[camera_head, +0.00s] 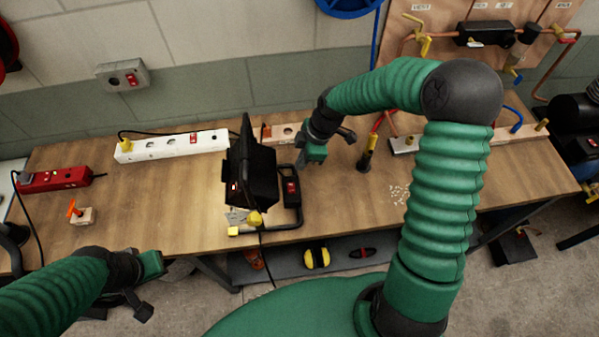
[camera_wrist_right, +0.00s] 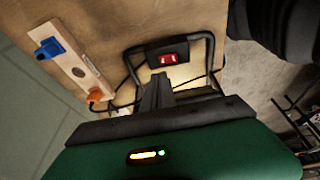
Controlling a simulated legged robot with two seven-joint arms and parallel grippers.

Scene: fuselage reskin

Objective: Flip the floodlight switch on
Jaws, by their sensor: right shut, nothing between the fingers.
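The black floodlight (camera_head: 250,178) stands on the wooden bench on a tubular frame. Its red rocker switch (camera_head: 291,188) is set in a black box at the right side of the frame. The switch also shows in the right wrist view (camera_wrist_right: 168,59), facing the camera. My right gripper (camera_head: 303,167) is above the bench, just behind the switch box in the head view. Its shut, empty fingers (camera_wrist_right: 157,88) point toward the box; whether they touch it I cannot tell. My left gripper (camera_head: 148,290) hangs in front of the bench, far from the floodlight; its jaw state is unclear.
A white power strip (camera_head: 172,146) and a red one (camera_head: 55,180) lie on the bench at the left. A wooden strip with sockets (camera_wrist_right: 75,68) lies beside the floodlight. A torch (camera_head: 367,155) stands to the right. A cable hangs over the bench's front edge.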

